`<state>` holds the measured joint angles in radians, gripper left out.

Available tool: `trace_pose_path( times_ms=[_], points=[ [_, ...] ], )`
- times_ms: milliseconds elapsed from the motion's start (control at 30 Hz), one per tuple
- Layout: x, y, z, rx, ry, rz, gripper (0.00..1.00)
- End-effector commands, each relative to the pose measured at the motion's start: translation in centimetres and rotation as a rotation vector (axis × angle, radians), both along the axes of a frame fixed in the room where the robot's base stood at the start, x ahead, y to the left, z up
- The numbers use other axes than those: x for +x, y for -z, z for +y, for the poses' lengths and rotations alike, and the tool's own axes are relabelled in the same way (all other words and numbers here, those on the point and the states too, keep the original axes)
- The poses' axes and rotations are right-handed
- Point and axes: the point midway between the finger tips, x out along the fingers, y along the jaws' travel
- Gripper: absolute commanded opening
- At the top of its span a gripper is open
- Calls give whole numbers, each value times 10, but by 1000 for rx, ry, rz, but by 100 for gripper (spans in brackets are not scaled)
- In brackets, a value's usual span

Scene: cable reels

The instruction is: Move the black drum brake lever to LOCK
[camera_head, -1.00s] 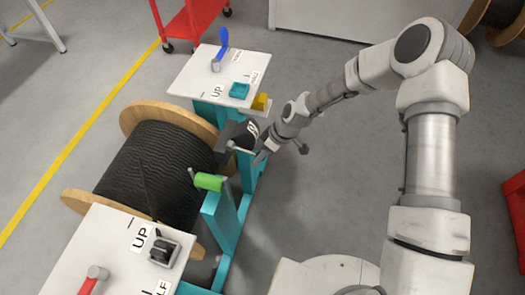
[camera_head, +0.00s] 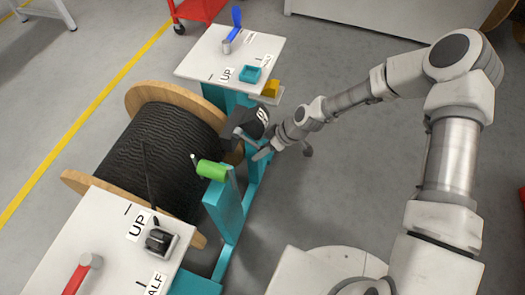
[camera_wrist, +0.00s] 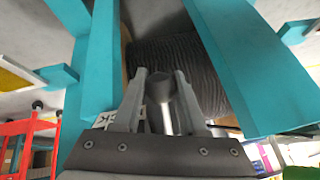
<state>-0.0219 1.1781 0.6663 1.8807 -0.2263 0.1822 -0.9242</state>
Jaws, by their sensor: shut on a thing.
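The black drum brake plate (camera_head: 262,116) sits at the right end of the cable drum, with a white label only partly readable. A grey lever (camera_head: 243,133) shows beside it, in front of the teal post. My gripper (camera_head: 262,152) is at that lever, on the right side of the stand. A white label (camera_wrist: 108,117) shows partly behind the left finger. The lever's pivot and LOCK mark cannot be made out.
The black cable drum (camera_head: 160,150) has wooden flanges. A green handle (camera_head: 211,170) tops a teal post close to my gripper. White panels with a blue lever (camera_head: 235,25) and a red lever (camera_head: 77,275) stand at either end.

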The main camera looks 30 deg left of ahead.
Motion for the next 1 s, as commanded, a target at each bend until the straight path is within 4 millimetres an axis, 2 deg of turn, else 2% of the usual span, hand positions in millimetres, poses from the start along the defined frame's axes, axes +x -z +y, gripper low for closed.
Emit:
trace_pose_path(
  times_ms=[333,367,500,833,1000],
  points=[
    [1,-1,1,5,1,-2,0],
    [2,-2,1,4,2,-3,45],
    [1,-1,1,4,1,-2,70],
    [1,-3,-1,3,1,0,71],
    [4,-21,-10,2,3,0,71]
  ],
)
